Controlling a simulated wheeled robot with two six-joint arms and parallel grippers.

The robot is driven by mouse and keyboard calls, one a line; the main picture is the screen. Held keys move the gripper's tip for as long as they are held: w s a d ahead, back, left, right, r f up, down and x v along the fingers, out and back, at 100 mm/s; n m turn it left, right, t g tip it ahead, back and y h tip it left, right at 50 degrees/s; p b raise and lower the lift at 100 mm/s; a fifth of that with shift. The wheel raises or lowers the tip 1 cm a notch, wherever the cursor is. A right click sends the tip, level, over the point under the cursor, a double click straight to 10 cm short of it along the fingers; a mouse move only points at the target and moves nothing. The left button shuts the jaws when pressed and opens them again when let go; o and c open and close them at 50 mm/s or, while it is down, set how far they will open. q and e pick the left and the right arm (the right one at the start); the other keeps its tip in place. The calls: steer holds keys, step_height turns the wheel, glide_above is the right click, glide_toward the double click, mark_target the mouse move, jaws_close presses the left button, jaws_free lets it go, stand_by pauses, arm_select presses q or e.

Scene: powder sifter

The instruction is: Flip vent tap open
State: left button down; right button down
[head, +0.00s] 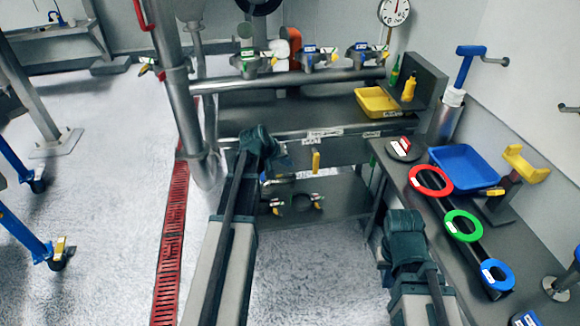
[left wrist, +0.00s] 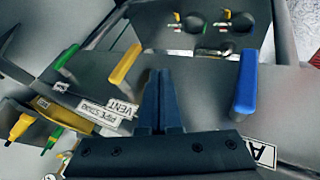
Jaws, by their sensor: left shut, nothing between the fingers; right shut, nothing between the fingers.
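The yellow lever (left wrist: 125,64) is beside the VENT label (left wrist: 122,107) on a grey panel in the left wrist view. It also shows as a yellow handle (head: 316,161) in the head view. My left gripper (left wrist: 163,85) is shut and empty, just right of the yellow lever. I cannot tell whether they touch. A blue lever (left wrist: 246,82) stands to its right and a green lever (left wrist: 67,56) to its left. In the head view my left gripper (head: 284,164) is at the panel. My right gripper (head: 405,224) is shut over the floor gap beside the right bench, its fingers hard to make out.
The right bench (head: 400,175) holds a blue tray (head: 465,168) and red, green and blue rings (head: 431,181). A yellow tray (head: 376,101) sits on the back bench. A pipe (head: 170,80) rises left of my left arm. Lower shelf fittings (head: 275,205) show under the panel.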

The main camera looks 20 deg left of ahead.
mark_target(314, 160)
arm_select(q)
steer(key=shift+w+d+f+b, duration=0.8)
steer(key=shift+w+f, duration=0.15)
steer(key=shift+w, duration=0.1)
steer(key=shift+w+d+f+b, duration=0.75)
steer(key=shift+w+f, duration=0.2)
steer(key=shift+w, duration=0.15)
steer(key=shift+w+d+f+b, duration=0.8)
steer(key=shift+w+f, duration=0.15)
steer(key=shift+w, duration=0.1)
